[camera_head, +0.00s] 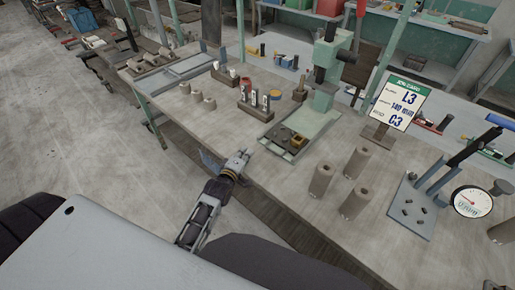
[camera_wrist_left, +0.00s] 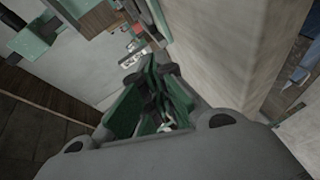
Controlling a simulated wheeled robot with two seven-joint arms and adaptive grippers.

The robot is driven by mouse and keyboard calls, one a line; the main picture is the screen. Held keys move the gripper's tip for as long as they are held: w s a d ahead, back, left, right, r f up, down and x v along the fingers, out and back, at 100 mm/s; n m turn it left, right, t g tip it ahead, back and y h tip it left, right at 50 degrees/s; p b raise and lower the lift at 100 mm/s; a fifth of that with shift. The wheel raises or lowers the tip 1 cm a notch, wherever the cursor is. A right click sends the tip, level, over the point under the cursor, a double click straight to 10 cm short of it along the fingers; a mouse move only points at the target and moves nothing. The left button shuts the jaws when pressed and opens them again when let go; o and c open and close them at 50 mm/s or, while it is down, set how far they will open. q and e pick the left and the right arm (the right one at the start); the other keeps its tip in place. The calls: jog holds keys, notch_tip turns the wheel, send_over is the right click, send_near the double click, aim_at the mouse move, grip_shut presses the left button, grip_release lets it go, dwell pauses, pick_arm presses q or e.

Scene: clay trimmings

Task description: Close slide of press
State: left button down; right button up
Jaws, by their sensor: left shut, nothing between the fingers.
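The green press (camera_head: 325,75) stands toward the back of the grey bench. Its pale green bed (camera_head: 318,118) runs toward the bench's front edge. A dark plate (camera_head: 280,133) with a small yellowish block (camera_head: 298,142) on it lies at the near end of the bed and looks like the slide. My left gripper (camera_head: 238,162) is at the bench's front edge, left of and nearer than the plate, apart from it. It is shut and empty; its fingers (camera_wrist_left: 150,95) also show in the left wrist view. My right gripper is not in view.
Several clay cylinders (camera_head: 322,177) stand right of the press bed. A job card (camera_head: 398,103) stands behind them. A gauge stand (camera_head: 415,205) is at the right. A wooden block (camera_head: 257,104) with white-marked pieces stands left of the press. The floor left of the bench is open.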

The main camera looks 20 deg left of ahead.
aim_at(273, 132)
pick_arm(q)
jog(key=shift+x, duration=1.7)
jog(key=shift+w+d+f, duration=0.3)
jog(key=shift+w+d, duration=0.35)
jog(key=shift+d, duration=0.05)
jog(key=shift+w+d+f, duration=0.3)
jog(key=shift+w+d, duration=0.35)
jog(key=shift+w, duration=0.1)
jog(key=shift+w+d+b, duration=0.15)
jog(key=shift+w+d, duration=0.3)
jog(key=shift+w, duration=0.85)
jog(key=shift+w+d+b, duration=0.2)
jog(key=shift+w+d, duration=0.3)
jog(key=shift+w, duration=0.75)
jog(key=shift+w+d+b, duration=0.15)
jog(key=shift+w+d, duration=0.3)
jog(key=shift+w, duration=0.85)
jog(key=shift+s+r, duration=0.1)
